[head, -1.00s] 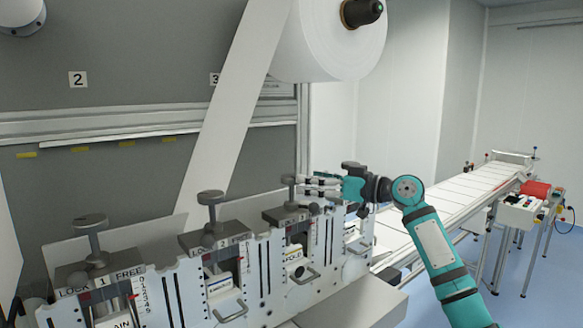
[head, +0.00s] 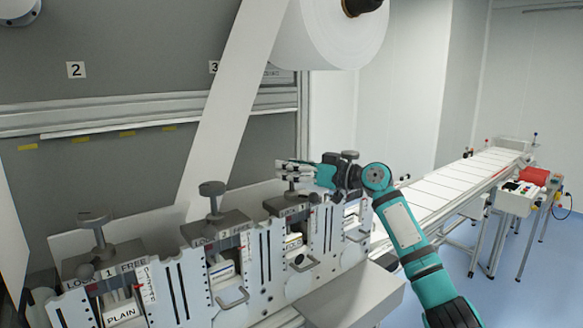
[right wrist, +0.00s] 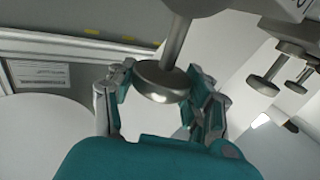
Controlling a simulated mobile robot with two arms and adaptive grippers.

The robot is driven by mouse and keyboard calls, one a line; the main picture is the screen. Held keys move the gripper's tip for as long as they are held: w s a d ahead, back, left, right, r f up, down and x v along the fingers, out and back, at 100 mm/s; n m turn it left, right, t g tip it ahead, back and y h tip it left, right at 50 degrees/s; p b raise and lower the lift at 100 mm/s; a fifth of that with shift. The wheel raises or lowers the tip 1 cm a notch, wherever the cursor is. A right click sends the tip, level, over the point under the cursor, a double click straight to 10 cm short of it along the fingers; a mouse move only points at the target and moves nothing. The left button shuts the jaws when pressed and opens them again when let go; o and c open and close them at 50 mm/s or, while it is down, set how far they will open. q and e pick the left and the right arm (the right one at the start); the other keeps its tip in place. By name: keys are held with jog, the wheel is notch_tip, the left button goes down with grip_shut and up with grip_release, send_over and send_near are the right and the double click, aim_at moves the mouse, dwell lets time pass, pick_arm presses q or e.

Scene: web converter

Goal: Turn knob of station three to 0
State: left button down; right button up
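Station three's knob is a grey round disc on a vertical stem. In the right wrist view the knob (right wrist: 160,84) sits between the two fingers of my right gripper (right wrist: 163,88), close to both tips. The fingers stand apart on either side of it, and I see no clear squeeze. In the head view my right gripper (head: 292,170) reaches in from the right at station three, and its fingers largely hide the knob. Station three's scale and pointer are too small or hidden to read. My left gripper is not in view.
Station two's knob (head: 212,189) and station one's knob (head: 93,222) stand to the left. A white paper roll (head: 330,35) hangs above, its web (head: 215,125) slanting down behind the stations. A conveyor (head: 465,187) runs off to the right.

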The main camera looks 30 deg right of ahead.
jog(key=c, duration=0.4)
jog(key=shift+d+n+g+y+b, duration=0.1)
jog(key=shift+n+g+y+b, duration=0.2)
jog(key=shift+n+y+b, duration=0.15)
jog(key=shift+n+g+y, duration=0.3)
jog(key=shift+n+y, duration=0.05)
jog(key=shift+y, duration=0.3)
jog(key=shift+r+n+g+y, duration=0.25)
jog(key=shift+n+g+y, duration=0.75)
jog(key=shift+y, duration=0.2)
jog(key=shift+f+n+g+y+p, duration=0.1)
jog(key=shift+n+g+y+p, duration=0.4)
jog(key=shift+g+p, duration=0.1)
jog(key=shift+f, duration=0.1)
jog(key=o, duration=1.1)
